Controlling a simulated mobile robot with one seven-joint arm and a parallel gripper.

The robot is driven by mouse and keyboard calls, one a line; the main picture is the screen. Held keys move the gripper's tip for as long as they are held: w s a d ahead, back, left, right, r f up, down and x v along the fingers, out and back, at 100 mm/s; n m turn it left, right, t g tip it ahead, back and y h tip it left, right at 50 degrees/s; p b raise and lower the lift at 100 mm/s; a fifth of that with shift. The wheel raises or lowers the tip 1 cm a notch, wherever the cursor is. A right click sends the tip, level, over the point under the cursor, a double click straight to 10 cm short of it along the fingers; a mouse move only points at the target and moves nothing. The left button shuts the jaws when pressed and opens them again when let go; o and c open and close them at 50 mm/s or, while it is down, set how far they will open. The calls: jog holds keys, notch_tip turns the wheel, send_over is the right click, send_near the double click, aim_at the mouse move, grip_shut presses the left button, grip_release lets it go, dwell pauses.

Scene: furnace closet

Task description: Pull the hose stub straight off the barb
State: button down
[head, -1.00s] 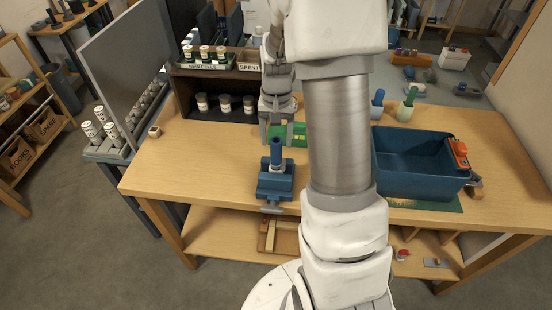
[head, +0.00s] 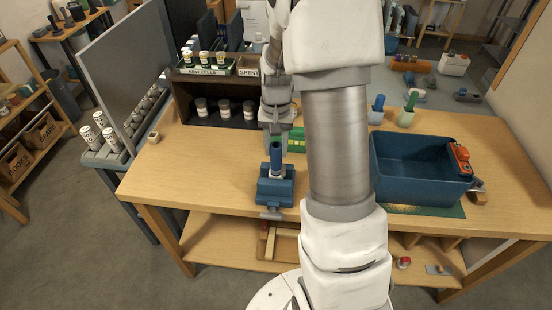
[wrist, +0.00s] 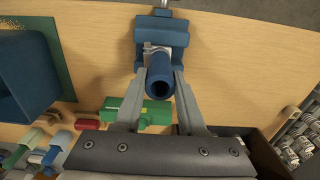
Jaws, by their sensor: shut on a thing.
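The hose stub is a short dark-blue tube (head: 276,158) standing up from the blue vise (head: 274,188) near the front of the bench. In the wrist view the hose stub (wrist: 160,76) shows its open round end. A silver metal piece (wrist: 150,48) shows between it and the vise (wrist: 162,30). The barb inside the hose cannot be made out. My gripper (wrist: 160,72) is shut on the hose stub, one grey finger on each side. In the head view my gripper (head: 273,143) is just behind the hose, its fingertips partly hidden.
A green block (head: 297,140) lies close behind the gripper. A large blue bin (head: 420,195) stands on the right, with an orange item on its rim. A dark shelf (head: 225,115) with several cans stands behind left. The bench left of the vise is clear.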

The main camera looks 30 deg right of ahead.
jog(key=shift+r, duration=0.25)
jog(key=shift+r+p, duration=0.7)
jog(key=shift+r, duration=0.1)
jog(key=shift+r+p, duration=2.45)
jog(key=shift+r, duration=1.05)
jog(key=shift+f, duration=0.1)
